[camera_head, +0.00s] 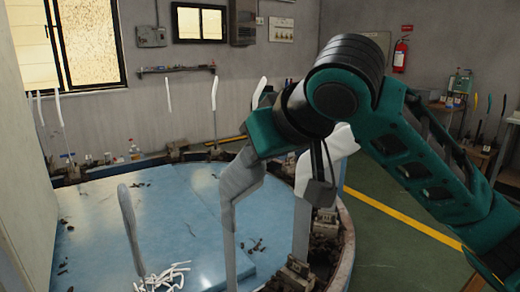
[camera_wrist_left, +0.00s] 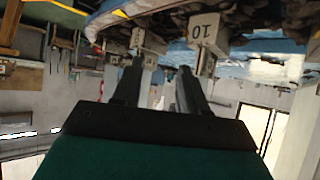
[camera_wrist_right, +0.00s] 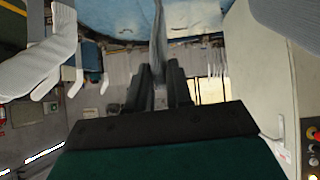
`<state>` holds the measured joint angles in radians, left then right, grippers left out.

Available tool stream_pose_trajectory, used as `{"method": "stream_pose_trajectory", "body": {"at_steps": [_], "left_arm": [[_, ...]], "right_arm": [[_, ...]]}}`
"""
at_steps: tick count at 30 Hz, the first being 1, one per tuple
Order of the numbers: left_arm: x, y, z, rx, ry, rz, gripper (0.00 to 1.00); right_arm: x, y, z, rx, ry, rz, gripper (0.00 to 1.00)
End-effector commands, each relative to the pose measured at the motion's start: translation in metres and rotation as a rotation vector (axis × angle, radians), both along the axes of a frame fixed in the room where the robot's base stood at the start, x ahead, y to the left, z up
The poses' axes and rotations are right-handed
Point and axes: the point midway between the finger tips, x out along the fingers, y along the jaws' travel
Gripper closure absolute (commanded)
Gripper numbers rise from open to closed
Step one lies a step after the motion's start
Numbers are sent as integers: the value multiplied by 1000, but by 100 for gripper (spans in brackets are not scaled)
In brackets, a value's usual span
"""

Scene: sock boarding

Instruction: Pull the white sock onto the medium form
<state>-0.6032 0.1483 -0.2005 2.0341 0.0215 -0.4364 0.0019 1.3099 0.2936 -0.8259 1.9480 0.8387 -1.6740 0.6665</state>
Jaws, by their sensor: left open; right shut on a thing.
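My right arm comes in from the right in the head view, with its gripper largely hidden behind its own links. In the right wrist view the right gripper (camera_wrist_right: 158,72) is shut on a thin grey piece (camera_wrist_right: 158,30), seen edge-on; I cannot tell whether it is sock or form. In the head view a grey foot-shaped piece (camera_head: 240,182) is just below the wrist. A larger white form (camera_head: 303,215) stands to its right, and a slim grey form (camera_head: 129,215) to its left. My left gripper (camera_wrist_left: 160,66) is open and empty in the left wrist view.
The round blue table (camera_head: 90,225) carries a pile of thin white pieces (camera_head: 168,277) and dark scraps. Dark clamps (camera_head: 293,272) stand along its rim, and more forms stand at the back. A block marked 10 (camera_wrist_left: 203,30) is near the left gripper.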

Motion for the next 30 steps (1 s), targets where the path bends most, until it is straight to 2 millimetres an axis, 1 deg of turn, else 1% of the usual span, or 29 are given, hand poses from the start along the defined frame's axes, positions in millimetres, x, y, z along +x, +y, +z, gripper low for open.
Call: {"method": "stream_pose_trajectory", "body": {"at_steps": [17, 18, 27, 30], "left_arm": [[1, -2, -5, -4, 1, -4, 57], [2, -3, -4, -4, 1, -4, 57], [2, -3, -3, -5, -2, -6, 57], [2, -3, -3, -5, -2, -6, 57]], "right_arm": [[0, 0, -15, 0, -1, 1, 97], [0, 0, -15, 0, -1, 1, 78], [0, 0, -14, 1, -1, 0, 50], [0, 0, -14, 1, -1, 0, 50]]}}
